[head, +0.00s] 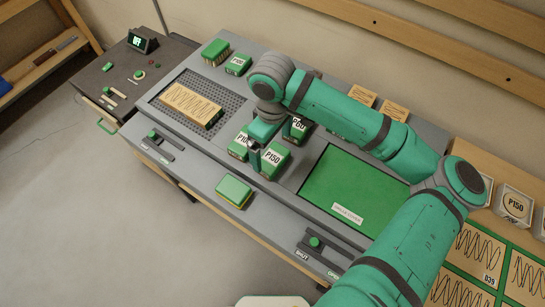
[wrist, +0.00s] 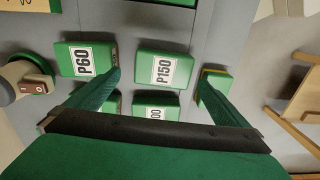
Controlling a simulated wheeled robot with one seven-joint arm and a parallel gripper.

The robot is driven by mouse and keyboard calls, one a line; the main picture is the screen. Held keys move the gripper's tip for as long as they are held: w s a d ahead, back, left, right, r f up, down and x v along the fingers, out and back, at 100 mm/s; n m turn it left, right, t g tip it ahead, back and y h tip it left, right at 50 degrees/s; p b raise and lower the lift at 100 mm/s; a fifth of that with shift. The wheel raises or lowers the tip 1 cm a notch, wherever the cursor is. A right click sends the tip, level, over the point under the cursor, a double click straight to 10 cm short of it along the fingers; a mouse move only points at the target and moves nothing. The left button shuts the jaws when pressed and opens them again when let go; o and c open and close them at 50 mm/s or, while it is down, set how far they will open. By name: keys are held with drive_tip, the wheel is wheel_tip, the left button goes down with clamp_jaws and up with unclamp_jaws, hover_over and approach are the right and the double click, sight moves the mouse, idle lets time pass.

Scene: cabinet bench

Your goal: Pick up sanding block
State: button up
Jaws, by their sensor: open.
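A green block with a yellow lower layer (head: 235,191), which looks like a sanding block, lies on the grey front ledge. In the wrist view it shows (wrist: 218,74) at the right, partly hidden by a finger. Another green-topped block with a yellowish side (head: 215,51) stands at the back left. My gripper (head: 270,142) is open and empty above the green labelled blocks; its fingers also show in the wrist view (wrist: 160,79). The P150 block (head: 272,160) shows between the fingers in the wrist view. The P60 block (wrist: 85,61) is beside it.
A wood-coloured pad (head: 189,104) lies on the perforated grey panel (head: 232,104). A flat green panel (head: 352,180) is at the right. A slider knob (head: 315,241) sits on the front ledge. The ledge around the yellow-layered block is clear.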

sight(272, 157)
drive_tip(key=shift+f, duration=0.25)
drive_tip(key=shift+s+f, duration=0.15)
drive_tip(key=shift+f, duration=0.15)
drive_tip(key=shift+s+d+f, duration=0.1)
drive_tip(key=shift+s+f, duration=0.05)
drive_tip(key=shift+f, duration=0.95)
drive_tip(key=shift+s+d+f, duration=0.1)
drive_tip(key=shift+s+f, duration=0.05)
drive_tip(key=shift+f, duration=0.95)
drive_tip(key=shift+w+a, duration=0.1)
drive_tip(key=shift+a, duration=0.05)
drive_tip(key=c, duration=1.1)
